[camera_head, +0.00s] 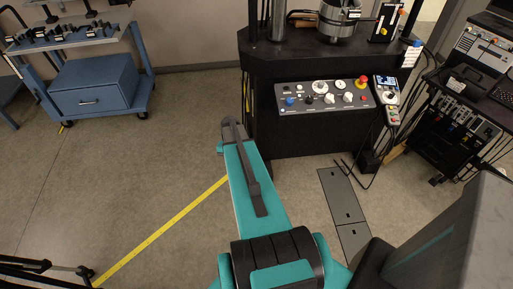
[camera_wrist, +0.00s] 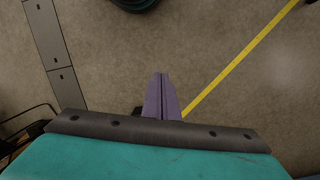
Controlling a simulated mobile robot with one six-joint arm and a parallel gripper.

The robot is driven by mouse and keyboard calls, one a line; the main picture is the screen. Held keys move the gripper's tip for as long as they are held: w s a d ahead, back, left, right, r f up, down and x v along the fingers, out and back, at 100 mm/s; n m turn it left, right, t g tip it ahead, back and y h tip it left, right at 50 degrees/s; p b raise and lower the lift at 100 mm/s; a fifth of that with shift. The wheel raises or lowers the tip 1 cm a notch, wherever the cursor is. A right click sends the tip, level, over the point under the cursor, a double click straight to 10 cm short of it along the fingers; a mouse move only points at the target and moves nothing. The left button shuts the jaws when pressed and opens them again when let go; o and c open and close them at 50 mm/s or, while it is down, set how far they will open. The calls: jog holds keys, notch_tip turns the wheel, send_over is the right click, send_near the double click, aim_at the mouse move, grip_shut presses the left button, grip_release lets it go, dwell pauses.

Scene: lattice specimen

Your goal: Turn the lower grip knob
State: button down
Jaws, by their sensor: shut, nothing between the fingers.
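The control panel (camera_head: 325,107) is on the front of the black testing machine in the head view. It has several small knobs, among them a black one (camera_head: 309,99) and two pale ones, the left pale knob (camera_head: 329,99) and the right pale knob (camera_head: 348,98). The labels are too small to read, so I cannot tell which is the lower grip knob. My gripper (camera_wrist: 161,78) shows in the wrist view with its fingers together and empty, over bare floor. No knob shows in that view. I cannot make out my gripper in the head view.
A red emergency button (camera_head: 361,82) and a handheld controller (camera_head: 386,90) sit at the panel's right. A black equipment rack (camera_head: 440,125) stands farther right, a blue cart (camera_head: 95,85) at the far left. Open floor with a yellow line (camera_head: 165,225) lies left of the machine.

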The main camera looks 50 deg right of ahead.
jog(key=s+a+f+n+g+b, duration=0.1)
jog(key=s+a+f+n, duration=0.15)
jog(key=a, duration=0.45)
jog(key=s+a+f+n, duration=0.1)
jog(key=a+f+n, duration=0.1)
jog(key=a+f, duration=0.35)
jog(key=s+a+f+n+g+b, duration=0.1)
jog(key=s+a+f+n, duration=0.1)
jog(key=a, duration=0.6)
jog(key=s+a+f+n+g+b, duration=0.1)
jog(key=s+a+f+n, duration=0.1)
jog(key=s+a, duration=0.4)
jog(key=s+a+f+n+g+h+b, duration=0.1)
jog(key=s+a+f+n, duration=0.2)
jog(key=s+a, duration=0.3)
jog(key=shift+s+a+f+n+h, duration=0.25)
jog(key=shift+s+a+n+h, duration=0.1)
jog(key=shift+a+n, duration=0.4)
jog(key=shift+a, duration=0.1)
jog(key=c, duration=1.8)
grip_release()
jog(key=shift+o, duration=0.2)
